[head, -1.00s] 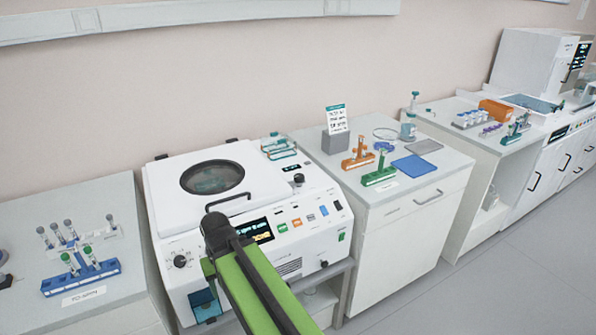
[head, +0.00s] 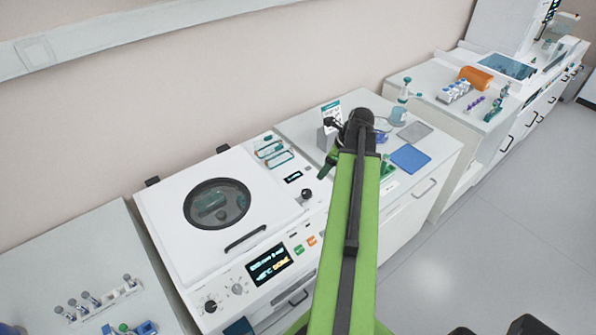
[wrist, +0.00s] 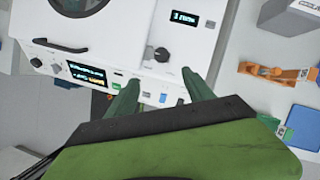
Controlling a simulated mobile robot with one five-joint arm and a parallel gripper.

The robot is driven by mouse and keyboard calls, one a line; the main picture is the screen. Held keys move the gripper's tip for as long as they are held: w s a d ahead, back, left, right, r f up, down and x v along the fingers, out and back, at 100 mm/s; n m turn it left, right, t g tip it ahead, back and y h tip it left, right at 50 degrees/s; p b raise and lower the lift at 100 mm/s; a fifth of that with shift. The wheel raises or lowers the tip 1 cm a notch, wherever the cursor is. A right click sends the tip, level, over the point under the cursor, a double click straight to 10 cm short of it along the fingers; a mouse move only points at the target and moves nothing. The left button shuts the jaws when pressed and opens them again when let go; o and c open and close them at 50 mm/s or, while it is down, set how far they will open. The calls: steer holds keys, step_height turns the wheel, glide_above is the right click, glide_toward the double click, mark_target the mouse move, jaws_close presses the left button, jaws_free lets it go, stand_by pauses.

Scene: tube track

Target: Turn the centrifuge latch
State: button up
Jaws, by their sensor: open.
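The white centrifuge (head: 158,212) has a flat, shut lid with a round dark window (head: 216,203) and a black handle bar (head: 246,238). A black knob, which looks like the latch (head: 307,194), stands on the top panel right of the lid. It also shows in the wrist view (wrist: 162,54), beyond and roughly between my fingertips. My gripper (wrist: 163,78) is open and empty, its two green fingers apart and not visibly touching the knob. In the head view one green finger (head: 328,164) shows right of and behind the knob; my arm hides the rest.
A small display (head: 293,177) and a teal tube rack (head: 273,151) sit behind the knob. The cabinet at right holds a sign (head: 331,112), an orange holder (wrist: 275,71) and a blue mat (head: 410,158). A tube rack stands on the left bench.

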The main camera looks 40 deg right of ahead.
mark_target(307, 192)
steer(key=b+x, duration=1.5)
steer(key=x, duration=0.1)
steer(key=shift+w+d+f+b, duration=0.1)
steer(key=shift+d+f+b, duration=0.15)
steer(key=shift+b, duration=0.1)
steer(key=shift+w+a+f+b, duration=0.15)
steer(key=shift+w+f+b, duration=0.1)
steer(key=shift+f+b, duration=0.1)
jaws_close()
